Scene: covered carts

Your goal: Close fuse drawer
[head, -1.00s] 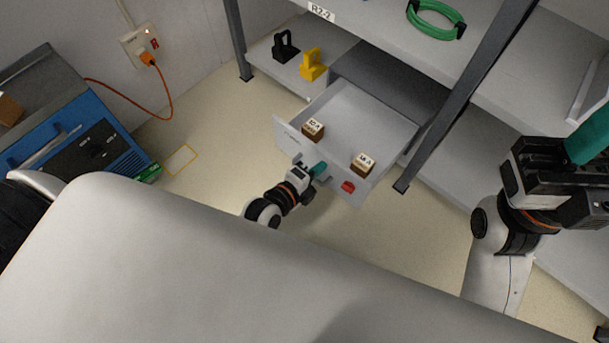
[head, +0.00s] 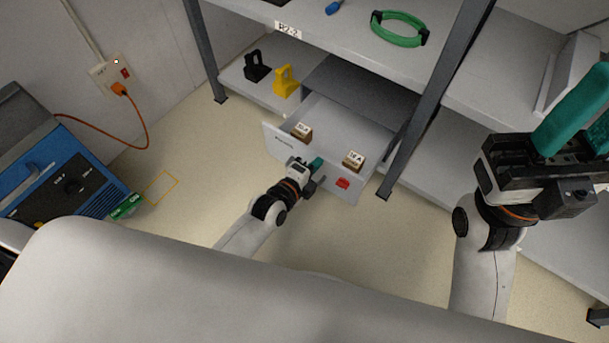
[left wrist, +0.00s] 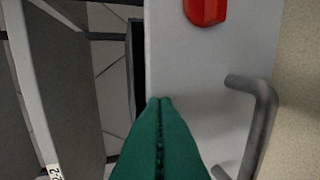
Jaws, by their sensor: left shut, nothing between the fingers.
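The fuse drawer (head: 352,118) is a light grey drawer pulled partly out from under the shelf. Two small labelled blocks, one at the left (head: 302,133) and one at the right (head: 353,161), sit in it. Its front carries a red knob (head: 342,183), which also shows in the left wrist view (left wrist: 205,10), and a grey bar handle (left wrist: 262,110). My left gripper (head: 316,164) is shut and empty, its teal fingertips (left wrist: 160,101) at the drawer front beside the handle; contact is hard to tell. My right gripper (head: 577,112) is raised at the right, away from the drawer.
A dark shelf post (head: 430,100) stands right of the drawer. Black (head: 256,66) and yellow (head: 285,80) objects stand on the shelf to its left. A blue machine (head: 70,180) is at the left. Floor before the drawer is clear.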

